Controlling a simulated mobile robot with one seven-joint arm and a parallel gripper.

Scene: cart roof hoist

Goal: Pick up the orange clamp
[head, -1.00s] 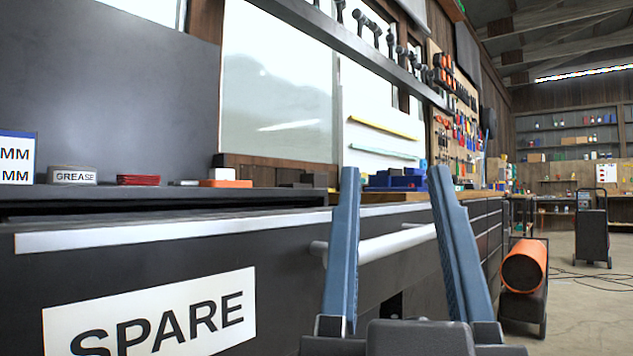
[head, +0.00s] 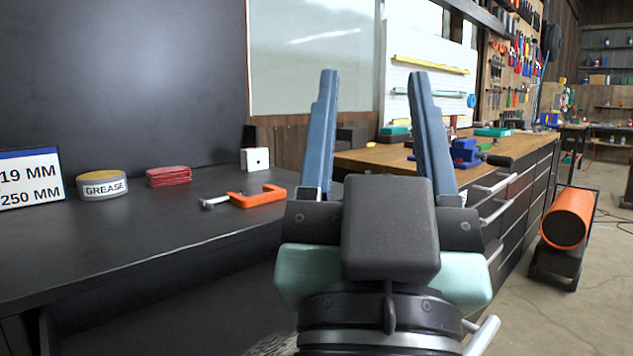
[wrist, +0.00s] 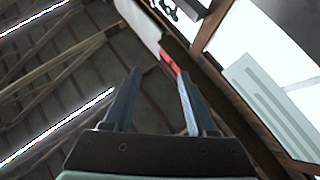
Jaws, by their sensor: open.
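The orange clamp (head: 258,197) lies flat on the dark shelf top, left of my gripper in the head view, with its grey screw end pointing left. My gripper (head: 372,90) points upward with its two blue fingers spread apart and nothing between them. It is to the right of the clamp and apart from it. In the wrist view my gripper (wrist: 158,92) is also open, facing the ceiling and upper wall; the clamp is not seen there.
On the dark shelf (head: 150,235) stand a grease tin (head: 102,185), a red stack (head: 169,176), a white block (head: 255,159) and a size sign (head: 30,178). A wooden bench (head: 385,158) with a blue vise (head: 465,153) is at right.

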